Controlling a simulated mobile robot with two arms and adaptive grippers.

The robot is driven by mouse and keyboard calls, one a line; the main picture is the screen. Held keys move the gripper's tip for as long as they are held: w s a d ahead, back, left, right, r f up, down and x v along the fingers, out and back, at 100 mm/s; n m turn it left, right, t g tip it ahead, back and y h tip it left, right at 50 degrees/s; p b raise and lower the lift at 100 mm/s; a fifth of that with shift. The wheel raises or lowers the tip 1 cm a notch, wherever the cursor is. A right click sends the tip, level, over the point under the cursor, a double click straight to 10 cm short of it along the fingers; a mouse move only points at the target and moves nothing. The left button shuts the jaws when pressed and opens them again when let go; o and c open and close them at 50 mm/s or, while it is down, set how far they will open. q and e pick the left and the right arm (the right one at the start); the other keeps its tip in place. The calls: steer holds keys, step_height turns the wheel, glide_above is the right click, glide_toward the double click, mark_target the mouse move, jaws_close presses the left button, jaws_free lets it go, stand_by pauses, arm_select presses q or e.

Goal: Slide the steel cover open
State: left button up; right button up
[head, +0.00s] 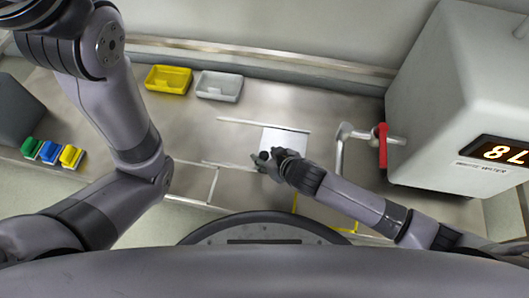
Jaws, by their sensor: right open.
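The steel cover (285,139) is a pale, bright plate lying on the steel bench between two thin rails, an upper rail (262,125) and a lower rail (229,166). It sits toward the right end of the rails. My right gripper (266,162) is at the cover's lower left edge, with its fingers apart around or just above a small dark knob (264,155). I cannot tell if the fingers touch the knob. The gripper hides part of the cover's lower edge. My left arm is folded at the left, and its gripper is outside the view.
A yellow tray (168,79) and a grey tray (219,86) stand at the back. Green, blue and yellow items (51,152) sit at the left. A pipe with a red valve handle (382,145) and a large grey tank (440,90) with a lit display stand right of the cover.

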steer(key=shift+w+a+f, duration=0.15)
steer(key=shift+w+f, duration=0.1)
steer(key=shift+f, duration=0.05)
steer(key=shift+c, duration=0.6)
jaws_close()
